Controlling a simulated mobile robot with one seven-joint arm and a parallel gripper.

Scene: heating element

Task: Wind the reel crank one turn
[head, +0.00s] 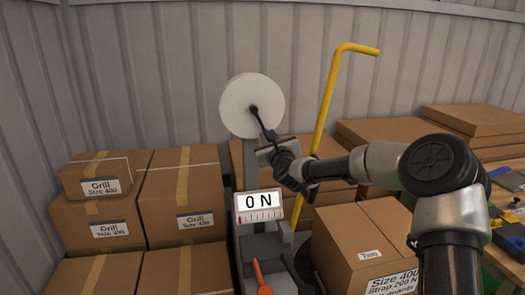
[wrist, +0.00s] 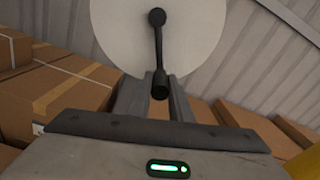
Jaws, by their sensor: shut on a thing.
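The reel is a white disc (head: 238,98) on a post against the wall. It fills the top of the wrist view (wrist: 115,35). Its black crank (head: 261,118) runs from the hub down and slightly right; in the wrist view the crank arm (wrist: 158,48) hangs almost straight down to a black handle (wrist: 160,86). My gripper (head: 270,137) is at the crank's lower end and shut on the handle. In the wrist view the handle sits between the grey fingers (wrist: 155,98). The exact finger contact is partly hidden.
A display (head: 258,206) below the reel reads 0 N. A yellow bent pole (head: 328,98) stands close right of my gripper. Boxes are stacked left (head: 180,203) and right (head: 365,240). An orange lever (head: 261,277) is low in the middle. Bare wall lies above the reel.

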